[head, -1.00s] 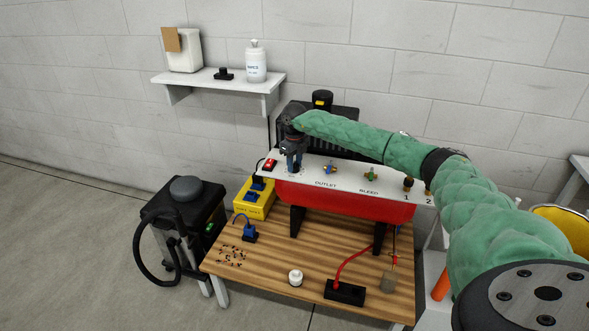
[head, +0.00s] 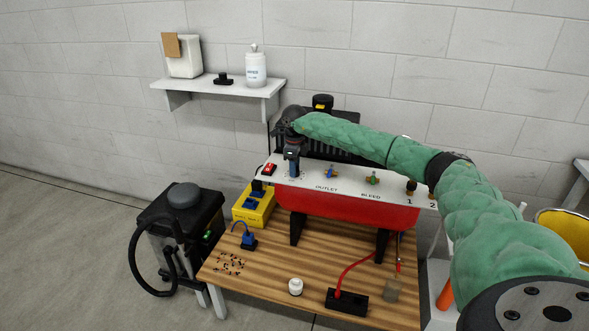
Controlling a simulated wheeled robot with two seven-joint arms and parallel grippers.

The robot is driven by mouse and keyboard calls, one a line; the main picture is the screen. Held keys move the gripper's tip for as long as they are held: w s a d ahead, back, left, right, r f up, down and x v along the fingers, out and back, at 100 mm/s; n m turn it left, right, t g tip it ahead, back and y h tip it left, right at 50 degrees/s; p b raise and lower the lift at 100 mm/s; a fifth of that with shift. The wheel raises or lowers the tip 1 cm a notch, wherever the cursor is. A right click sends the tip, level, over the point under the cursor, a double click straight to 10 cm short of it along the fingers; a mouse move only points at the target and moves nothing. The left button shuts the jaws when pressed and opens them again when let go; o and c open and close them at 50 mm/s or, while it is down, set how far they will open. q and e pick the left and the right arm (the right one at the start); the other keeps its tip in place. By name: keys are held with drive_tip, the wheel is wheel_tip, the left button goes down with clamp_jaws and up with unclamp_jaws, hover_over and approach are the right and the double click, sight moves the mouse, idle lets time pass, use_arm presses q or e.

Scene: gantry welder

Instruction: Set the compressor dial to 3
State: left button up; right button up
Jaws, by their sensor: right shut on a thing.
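The compressor (head: 345,207) has a red tank and a white top panel on a wooden table. My right gripper (head: 292,174) points down at the left end of the panel, beside the red switch (head: 269,169). It is shut on the dial there, which the fingers mostly hide. The dial's pointer and its numbers cannot be read. The panel also carries the outlet valve (head: 330,172) with a blue handle and the bleed valve (head: 373,178) with a green one. My left gripper does not show.
The wooden table (head: 265,270) holds a yellow box (head: 254,208), a blue plug (head: 249,241), a white knob (head: 296,286) and a black socket block (head: 347,301). A wall shelf (head: 215,88) hangs behind. A black-topped machine (head: 183,225) stands left. My right arm crosses the right side.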

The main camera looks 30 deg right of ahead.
idle(0.3)
drive_tip(key=o, duration=1)
drive_tip(key=shift+c, duration=0.2)
wheel_tip(320, 180, up, 6)
drive_tip(key=shift+r+b, duration=0.2)
drive_tip(key=shift+b, duration=0.7)
drive_tip(key=shift+r, duration=0.7)
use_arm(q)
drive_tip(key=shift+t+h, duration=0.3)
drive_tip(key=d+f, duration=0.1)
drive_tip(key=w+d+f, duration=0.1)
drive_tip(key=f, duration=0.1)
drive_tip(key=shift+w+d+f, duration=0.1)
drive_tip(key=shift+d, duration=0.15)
